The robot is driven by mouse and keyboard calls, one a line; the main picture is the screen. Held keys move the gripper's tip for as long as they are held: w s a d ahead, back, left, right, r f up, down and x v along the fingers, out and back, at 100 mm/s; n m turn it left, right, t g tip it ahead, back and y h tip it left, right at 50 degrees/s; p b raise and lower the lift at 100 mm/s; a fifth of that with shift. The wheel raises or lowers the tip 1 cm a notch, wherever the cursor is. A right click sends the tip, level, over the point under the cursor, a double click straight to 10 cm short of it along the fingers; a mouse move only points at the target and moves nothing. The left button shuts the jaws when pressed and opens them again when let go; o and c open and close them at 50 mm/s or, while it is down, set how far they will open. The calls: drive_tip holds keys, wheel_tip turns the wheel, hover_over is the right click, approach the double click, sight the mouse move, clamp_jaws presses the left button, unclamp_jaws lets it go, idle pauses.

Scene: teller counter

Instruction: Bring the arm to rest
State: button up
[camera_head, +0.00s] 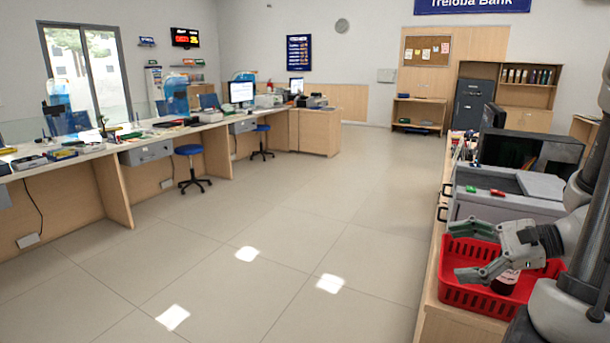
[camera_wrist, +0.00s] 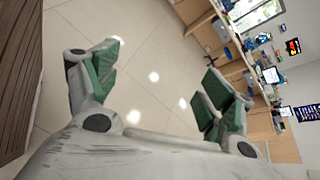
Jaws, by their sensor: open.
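My gripper (camera_head: 466,250) is at the right of the head view, over the red basket (camera_head: 471,296) on the near right counter. Its two fingers with green pads stand wide apart with nothing between them. It also shows in the wrist view (camera_wrist: 160,85), open, with bare floor tiles beyond it. My arm comes in from the right edge of the head view. A dark bottle-like item (camera_head: 504,282) sits in the basket, partly hidden behind the gripper.
A grey machine (camera_head: 508,193) with a green and a red item on top stands behind the basket. A black-framed box (camera_head: 530,150) is beyond it. A long teller counter (camera_head: 115,150) with blue stools (camera_head: 188,150) runs along the left. The tiled floor (camera_head: 290,230) between is clear.

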drive_tip(key=s+a+r+n+g+h, duration=0.35)
drive_tip(key=s+n+g+h, duration=0.25)
drive_tip(key=s+n, duration=0.4)
drive_tip(key=w+d+r+n+t+h, duration=0.1)
drive_tip(key=d+r+n+t+h, duration=0.2)
drive_tip(key=r+n, duration=0.4)
drive_tip(key=shift+d+r+n+t+h, duration=0.4)
drive_tip(key=shift+d+n+h, duration=0.15)
drive_tip(key=shift+h, duration=0.65)
